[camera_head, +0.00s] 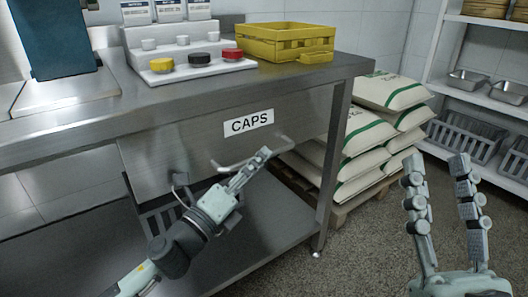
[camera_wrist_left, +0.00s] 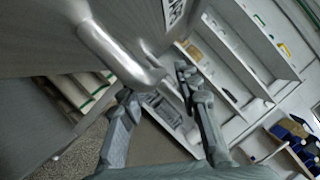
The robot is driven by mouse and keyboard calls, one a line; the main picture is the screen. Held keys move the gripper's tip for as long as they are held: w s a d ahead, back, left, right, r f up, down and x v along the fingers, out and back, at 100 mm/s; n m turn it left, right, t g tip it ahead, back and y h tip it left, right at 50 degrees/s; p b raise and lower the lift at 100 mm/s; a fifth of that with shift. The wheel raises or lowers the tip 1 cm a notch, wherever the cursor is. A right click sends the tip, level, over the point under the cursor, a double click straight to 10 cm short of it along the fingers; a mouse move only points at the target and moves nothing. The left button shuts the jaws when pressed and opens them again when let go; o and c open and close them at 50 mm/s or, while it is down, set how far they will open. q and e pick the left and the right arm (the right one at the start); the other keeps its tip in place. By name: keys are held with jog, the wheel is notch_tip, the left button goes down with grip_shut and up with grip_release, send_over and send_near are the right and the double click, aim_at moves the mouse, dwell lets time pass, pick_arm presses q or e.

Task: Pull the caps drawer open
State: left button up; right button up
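The caps drawer (camera_head: 190,150) is a grey metal front under the steel table, with a white CAPS label (camera_head: 249,123). It looks closed. Its bent bar handle (camera_head: 232,165) sticks out below the label. My left gripper (camera_head: 222,168) is open just in front of the handle, with its fingers apart. In the left wrist view the handle (camera_wrist_left: 112,50) runs from the upper left, and its near corner shows between the two fingertips (camera_wrist_left: 156,84). I cannot tell whether a finger touches it. My right gripper (camera_head: 436,163) is open and empty at the right, away from the drawer.
On the steel table (camera_head: 290,80) stand a white holder (camera_head: 195,68) with coloured caps and a yellow crate (camera_head: 283,40). Stacked sacks (camera_head: 385,130) on a pallet stand right of the table. A shelf (camera_head: 480,95) is at far right. The floor between is clear.

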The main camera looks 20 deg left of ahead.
pick_arm(q)
jog(key=shift+x, duration=1.35)
jog(key=shift+c, duration=0.6)
grip_shut()
